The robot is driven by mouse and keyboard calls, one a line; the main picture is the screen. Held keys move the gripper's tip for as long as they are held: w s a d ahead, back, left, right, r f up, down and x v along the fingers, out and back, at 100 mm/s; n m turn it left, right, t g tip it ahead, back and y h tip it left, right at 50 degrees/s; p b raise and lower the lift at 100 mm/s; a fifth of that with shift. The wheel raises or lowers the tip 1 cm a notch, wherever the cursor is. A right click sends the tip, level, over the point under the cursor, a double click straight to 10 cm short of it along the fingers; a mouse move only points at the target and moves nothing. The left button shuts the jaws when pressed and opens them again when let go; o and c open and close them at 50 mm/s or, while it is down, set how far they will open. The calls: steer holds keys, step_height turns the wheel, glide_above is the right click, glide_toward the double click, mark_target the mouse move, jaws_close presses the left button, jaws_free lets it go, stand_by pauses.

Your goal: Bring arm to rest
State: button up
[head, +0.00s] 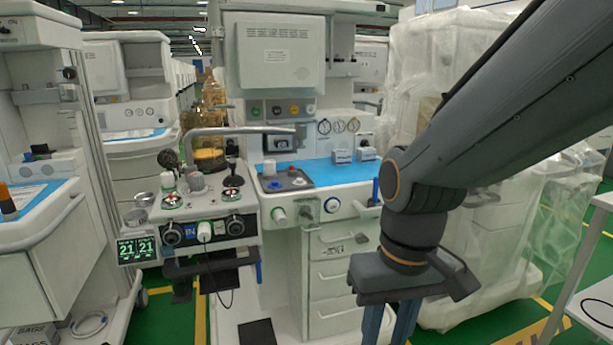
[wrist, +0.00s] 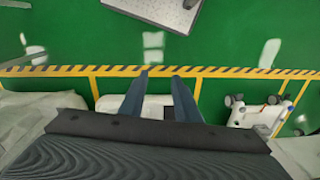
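My arm reaches in from the upper right of the head view and bends down at a dark wrist joint. My gripper (head: 389,325) hangs below it, pointing down, with its fingertips cut off by the lower edge. In the wrist view my gripper (wrist: 160,76) shows two blue-grey fingers set apart, with nothing held between them. The anaesthesia cart (head: 335,235) stands behind and left of the gripper, with drawers and a blue work surface (head: 335,172).
A control panel (head: 190,211) with knobs and a green "21 21" display (head: 136,249) juts out left. Plastic-wrapped equipment (head: 452,58) stands right. A white table (head: 597,305) edges in at lower right. The wrist view shows green floor (wrist: 225,35) and a striped line (wrist: 70,71).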

steer(key=d+r+m+p, duration=0.2)
steer(key=d+r+p, duration=0.5)
steer(key=p, duration=0.6)
steer(key=shift+d+h, duration=0.3)
steer(key=shift+d, duration=0.05)
steer(key=shift+r, duration=0.1)
